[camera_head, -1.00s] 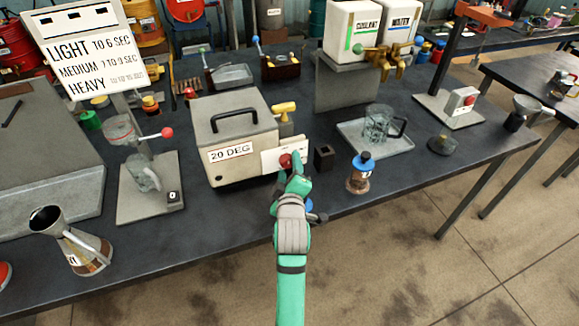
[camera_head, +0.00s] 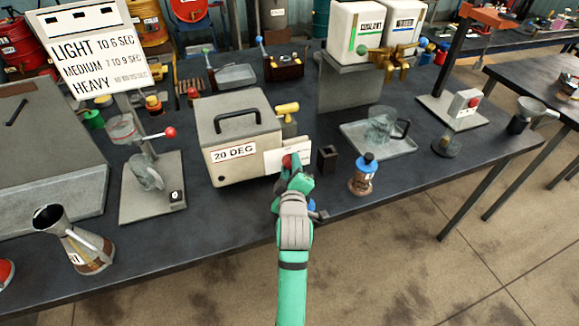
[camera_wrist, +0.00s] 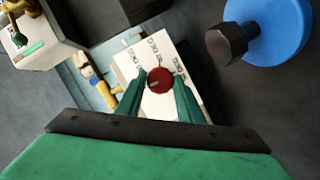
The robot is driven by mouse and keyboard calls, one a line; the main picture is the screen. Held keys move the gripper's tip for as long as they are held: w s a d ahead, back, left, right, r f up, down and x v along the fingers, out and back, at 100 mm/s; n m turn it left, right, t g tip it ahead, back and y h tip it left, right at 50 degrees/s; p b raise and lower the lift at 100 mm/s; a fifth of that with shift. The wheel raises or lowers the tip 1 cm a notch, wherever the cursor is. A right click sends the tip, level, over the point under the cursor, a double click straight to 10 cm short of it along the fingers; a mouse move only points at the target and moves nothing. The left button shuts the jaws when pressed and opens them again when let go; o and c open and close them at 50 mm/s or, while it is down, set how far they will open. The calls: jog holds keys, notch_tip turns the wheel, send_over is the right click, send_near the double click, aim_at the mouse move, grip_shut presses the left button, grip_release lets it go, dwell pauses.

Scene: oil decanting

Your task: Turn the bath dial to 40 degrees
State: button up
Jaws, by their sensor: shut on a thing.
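The bath (camera_head: 240,137) is a beige box with a black top handle and a label reading 20 DEG. A white dial plate (camera_head: 272,160) stands at its right side; the plate with printed marks also shows in the wrist view (camera_wrist: 135,68). The red dial (camera_head: 289,161) sits on this plate, and it shows in the wrist view (camera_wrist: 160,80) with a pale mark on its face. My green gripper (camera_head: 295,168) is at the dial from the front. In the wrist view its fingertips (camera_wrist: 160,88) are closed on the dial's two sides. The small marks are too blurred to read.
A small dark square block (camera_head: 327,158) and a brown bottle with a blue cap (camera_head: 363,175) stand close to the right of my gripper. A yellow tap-like part (camera_head: 287,109) sticks out behind the plate. A tray (camera_head: 350,132) with a glass jug lies farther right.

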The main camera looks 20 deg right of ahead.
jog(key=shift+s+d+f+m+g, duration=0.3)
jog(key=shift+d+m, duration=0.15)
jog(key=shift+m, duration=0.35)
jog(key=m+y, duration=0.2)
jog(key=m, duration=0.1)
jog(key=shift+w+r+g+y, duration=0.1)
jog(key=shift+r+g+y, duration=0.05)
jog(key=shift+g+y, duration=0.15)
jog(key=shift+m+y, duration=0.8)
jog(key=shift+m, duration=0.4)
jog(key=m+y, duration=0.1)
jog(key=m, duration=0.1)
jog(key=shift+w+d+m+y, duration=0.1)
jog(key=shift+m+y, duration=0.2)
jog(key=shift+y, duration=0.1)
jog(key=m+y, duration=0.2)
jog(key=m, duration=0.1)
jog(key=m+t+y, duration=0.1)
jog(key=m+y, duration=0.1)
jog(key=m, duration=0.1)
jog(key=shift+m, duration=0.3)
jog(key=shift+d, duration=0.1)
